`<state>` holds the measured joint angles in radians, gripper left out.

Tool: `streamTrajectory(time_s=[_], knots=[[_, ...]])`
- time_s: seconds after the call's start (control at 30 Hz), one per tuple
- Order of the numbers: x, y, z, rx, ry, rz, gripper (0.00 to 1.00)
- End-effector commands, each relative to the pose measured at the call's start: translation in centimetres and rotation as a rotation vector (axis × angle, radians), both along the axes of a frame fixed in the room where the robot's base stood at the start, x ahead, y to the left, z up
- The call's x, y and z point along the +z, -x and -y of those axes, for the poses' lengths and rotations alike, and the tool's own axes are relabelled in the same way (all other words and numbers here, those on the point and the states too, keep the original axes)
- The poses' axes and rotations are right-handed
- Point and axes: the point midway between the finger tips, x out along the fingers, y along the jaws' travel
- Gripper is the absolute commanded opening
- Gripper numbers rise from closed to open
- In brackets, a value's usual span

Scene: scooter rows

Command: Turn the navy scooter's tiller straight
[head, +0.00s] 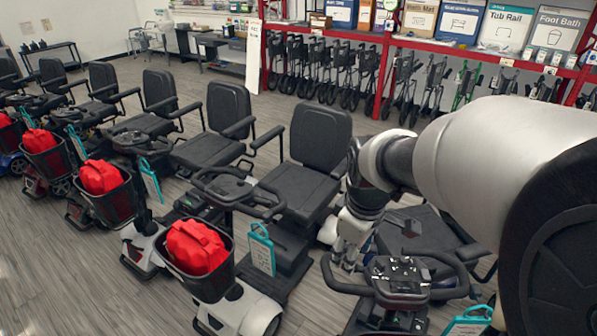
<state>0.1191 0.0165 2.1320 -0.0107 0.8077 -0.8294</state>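A scooter at the lower right has a black tiller with a loop handlebar and a control panel (398,278). A strip of dark blue shows by its seat (425,232), so it may be the navy one, but most of its body is hidden by my arm or cut off by the frame. My gripper (346,262) points down at the left part of that handlebar (334,279). Its fingers overlap the bar in the picture; I cannot tell whether they touch or close on it. Another scooter with blue bodywork (14,164) stands at the far left edge.
A white scooter (240,310) with a red bag (196,247) in its basket stands close on the left. More scooters with black seats and red bags run back to the left. A red rack (385,75) with rollators and boxes stands behind. Grey floor (50,285) is clear at lower left.

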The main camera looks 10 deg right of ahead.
Motion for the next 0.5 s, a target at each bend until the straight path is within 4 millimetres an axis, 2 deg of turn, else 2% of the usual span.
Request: streamTrajectory(time_s=[0.1, 0.2, 0.3, 0.5], knots=[[-3.2, -3.4, 1.7, 0.155, 0.021, -0.067, 0.45], [-5.8, -5.3, 2.8, 0.269, 0.031, -0.104, 0.45], [-7.9, -6.5, 3.6, 0.355, 0.035, -0.128, 0.45], [-10.1, -7.5, 4.3, 0.431, 0.038, -0.148, 0.45]])
